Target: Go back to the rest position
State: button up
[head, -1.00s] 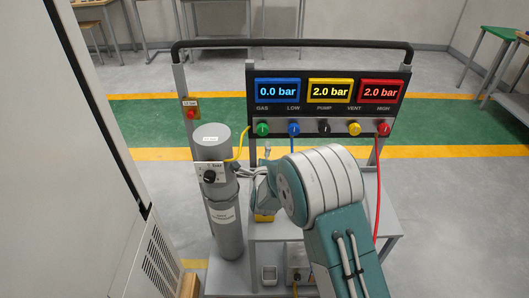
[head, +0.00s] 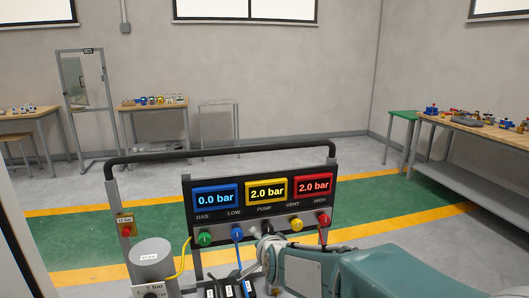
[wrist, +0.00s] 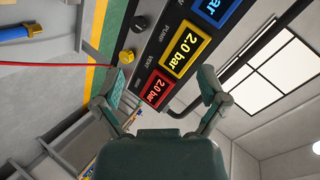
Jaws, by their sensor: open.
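My gripper (wrist: 158,84) shows in the wrist view with its two fingers spread wide and nothing between them. Beyond it, tilted in that view, are the yellow 2.0 bar display (wrist: 184,52) and the red 2.0 bar display (wrist: 155,90). My arm (head: 390,278) lies low at the lower right of the head view, in front of the pressure panel (head: 258,218). Its fingers cannot be made out there. The panel's blue display (head: 215,199) reads 0.0 bar.
A grey cylinder (head: 150,257) stands left of the panel. A black rail (head: 215,153) runs above it. A red hose (wrist: 55,66) and a yellow knob (wrist: 127,56) show in the wrist view. A workbench (head: 480,135) stands at the right. The green floor strip (head: 90,238) behind is clear.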

jog(key=s+d+n+g+h, duration=0.1)
jog(key=s+d+n+g, duration=0.1)
jog(key=s+d, duration=0.3)
jog(key=s+d+r+n+g+h, duration=0.1)
jog(key=s+d+n, duration=0.3)
jog(key=s, duration=1)
jog(key=s+d+n+g+h, duration=0.1)
jog(key=s+d+n+g, duration=0.2)
jog(key=s+d, duration=0.4)
jog(key=s, duration=0.3)
jog(key=shift+s+r, duration=0.15)
jog(key=shift+s, duration=0.1)
